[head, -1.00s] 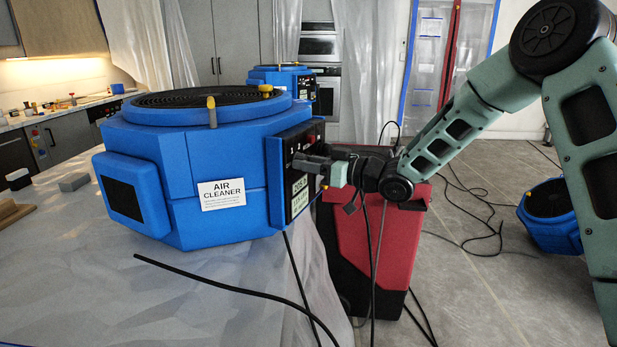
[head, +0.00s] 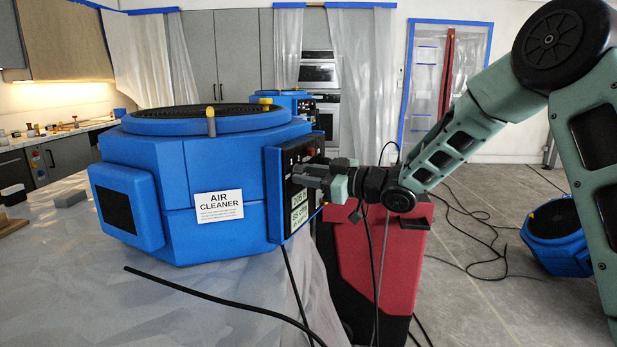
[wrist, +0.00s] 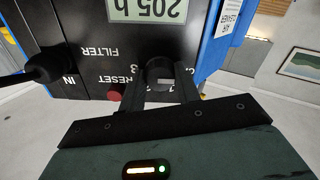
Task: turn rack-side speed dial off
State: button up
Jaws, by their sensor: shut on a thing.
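A blue air cleaner (head: 165,222) stands on the sheet-covered surface. Its black control panel (wrist: 75,65) faces right in the head view and appears upside down in the wrist view. My gripper (head: 303,174) reaches the panel from the right. In the wrist view its two fingers (wrist: 160,88) are shut on a dark round dial (wrist: 158,72), one finger on each side. Parts of numbers show around the dial, but its exact setting is hidden. A red reset button (wrist: 116,91) sits close beside the left finger. A display (wrist: 148,9) reads 205 h.
A black cable (wrist: 40,68) plugs into the panel near the "IN" mark. A red and black case (head: 385,260) stands below my arm, with cables hanging there. Another blue unit (head: 555,235) lies on the floor at right, and one (head: 290,103) stands behind.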

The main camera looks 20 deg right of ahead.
jog(key=o, duration=1)
jog(key=shift+c, duration=0.2)
jog(key=b+v, duration=0.2)
jog(key=v, duration=1.5)
jog(key=shift+s+d, duration=0.15)
jog(key=shift+s, duration=0.05)
